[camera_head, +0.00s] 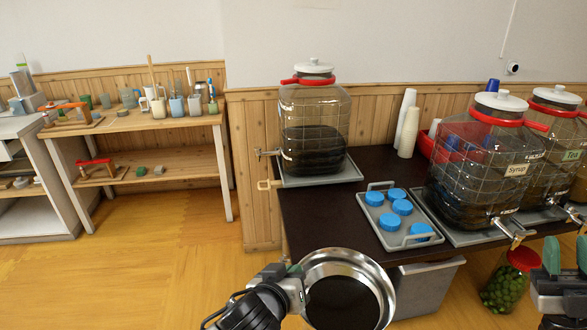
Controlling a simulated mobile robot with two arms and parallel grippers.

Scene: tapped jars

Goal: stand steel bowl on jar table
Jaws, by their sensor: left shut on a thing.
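The steel bowl (345,302) is at the bottom centre, its shiny rim and dark inside facing me. My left gripper (296,287) is shut on the bowl's left rim. The bowl is held in front of the near edge of the dark jar table (315,220) and overlaps it in view; the gap between them is hard to judge. My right gripper (566,256) is at the lower right edge, its green-tipped fingers apart, with nothing seen between them.
A tapped jar (314,120) stands on a grey tray at the table's left. More jars, one labelled Syrup (480,160), stand right. A grey tray (390,240) holds several blue lids. Bare tabletop shows front left. A red-lidded jar (508,285) and grey bin (425,290) are low in front.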

